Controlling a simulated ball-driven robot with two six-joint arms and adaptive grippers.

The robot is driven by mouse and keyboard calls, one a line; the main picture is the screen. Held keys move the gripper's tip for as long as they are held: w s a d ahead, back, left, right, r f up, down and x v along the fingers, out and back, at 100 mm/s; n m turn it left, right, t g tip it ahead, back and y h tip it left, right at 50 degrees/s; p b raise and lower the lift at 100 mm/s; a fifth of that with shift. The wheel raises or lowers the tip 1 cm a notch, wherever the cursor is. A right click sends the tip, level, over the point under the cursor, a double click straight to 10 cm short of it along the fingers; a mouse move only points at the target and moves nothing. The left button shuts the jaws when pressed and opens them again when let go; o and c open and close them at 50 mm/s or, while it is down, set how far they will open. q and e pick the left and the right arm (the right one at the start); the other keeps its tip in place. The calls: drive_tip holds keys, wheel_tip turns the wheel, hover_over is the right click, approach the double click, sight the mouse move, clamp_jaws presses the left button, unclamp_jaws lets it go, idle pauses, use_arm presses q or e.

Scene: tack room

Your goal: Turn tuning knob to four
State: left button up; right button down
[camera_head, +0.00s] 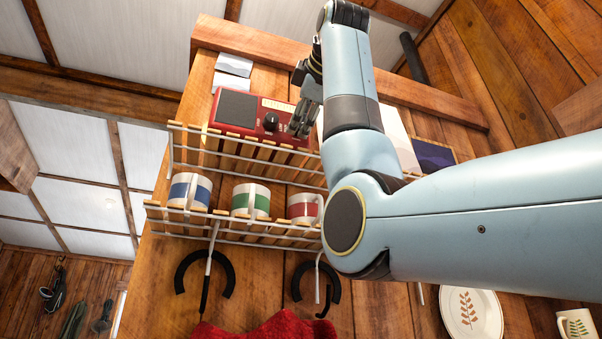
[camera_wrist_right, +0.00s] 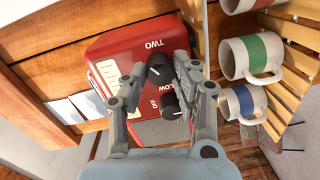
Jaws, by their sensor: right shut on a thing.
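A red radio (camera_head: 262,103) with a dark speaker panel stands on the upper rack shelf; it also shows in the right wrist view (camera_wrist_right: 105,50). Its face has two black knobs. The upper knob in the wrist view (camera_wrist_right: 159,69) is beside the word "TWO" and lies between my right fingers. The other knob (camera_wrist_right: 168,104), beside "LOW", is free and shows in the head view (camera_head: 270,122). My right gripper (camera_head: 302,120) is shut on the knob by "TWO", which its fingers hide in the head view. Which label its pointer meets is unclear. My left gripper is out of view.
Blue (camera_head: 189,191), green (camera_head: 250,200) and red (camera_head: 305,208) banded mugs stand on the rack shelf below the radio. Hooks and a red cloth (camera_head: 262,328) are lower down. A blue picture (camera_head: 434,155) is behind my right arm. A plate (camera_head: 472,312) is at lower right.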

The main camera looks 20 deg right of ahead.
drive_tip(key=m+b, duration=0.1)
drive_tip(key=m, duration=0.4)
drive_tip(key=shift+f, duration=0.1)
drive_tip(key=m+y, duration=0.1)
drive_tip(key=m, duration=0.4)
drive_tip(key=shift+d+b, duration=0.15)
drive_tip(key=shift+b, duration=0.25)
drive_tip(key=m+b, duration=0.1)
drive_tip(key=m, duration=0.4)
drive_tip(key=shift+f+y, duration=0.1)
drive_tip(key=shift+y, duration=0.2)
drive_tip(key=m, duration=0.5)
drive_tip(key=shift+m+t+b, duration=0.3)
drive_tip(key=shift+b, duration=0.1)
drive_tip(key=m, duration=0.5)
drive_tip(key=shift+b, duration=0.35)
drive_tip(key=m, duration=0.6)
drive_tip(key=shift+t, duration=0.4)
drive_tip(key=m, duration=0.4)
drive_tip(key=shift+m, duration=0.4)
drive_tip(key=m+h, duration=0.1)
drive_tip(key=m, duration=0.4)
drive_tip(key=shift+m+p, duration=0.3)
drive_tip(key=shift+p, duration=0.05)
